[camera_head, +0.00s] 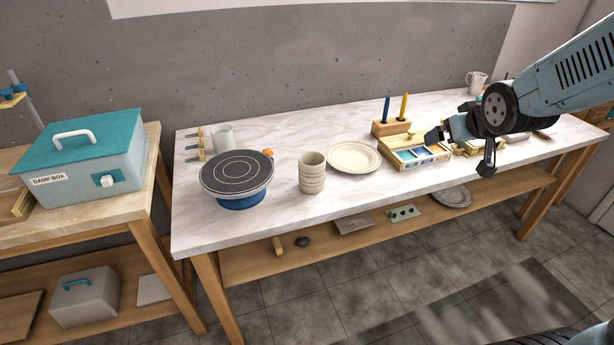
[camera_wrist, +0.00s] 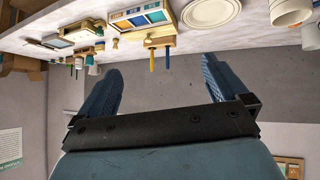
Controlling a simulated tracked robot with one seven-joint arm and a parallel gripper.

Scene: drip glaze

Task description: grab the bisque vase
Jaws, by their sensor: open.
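I cannot single out a bisque vase with certainty. The cream ribbed piece (camera_head: 312,172), which looks like a stack of cups, stands upright near the front edge of the marble table. A plain pale cup-like vessel (camera_head: 222,137) stands at the back left, behind the banding wheel. A pale mug (camera_head: 477,82) stands at the far right back, partly behind my arm. My gripper (camera_head: 460,154) is over the right part of the table, right of the paint box, apart from these vessels. In the wrist view my gripper (camera_wrist: 161,66) has spread fingers with nothing between them.
The marble table (camera_head: 250,228) also holds a dark-topped banding wheel (camera_head: 237,172), a cream plate (camera_head: 353,157), a paint box (camera_head: 418,156) and a wooden tool block (camera_head: 391,127). A teal-lidded damp box (camera_head: 90,165) stands on the left table. The table's front middle is clear.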

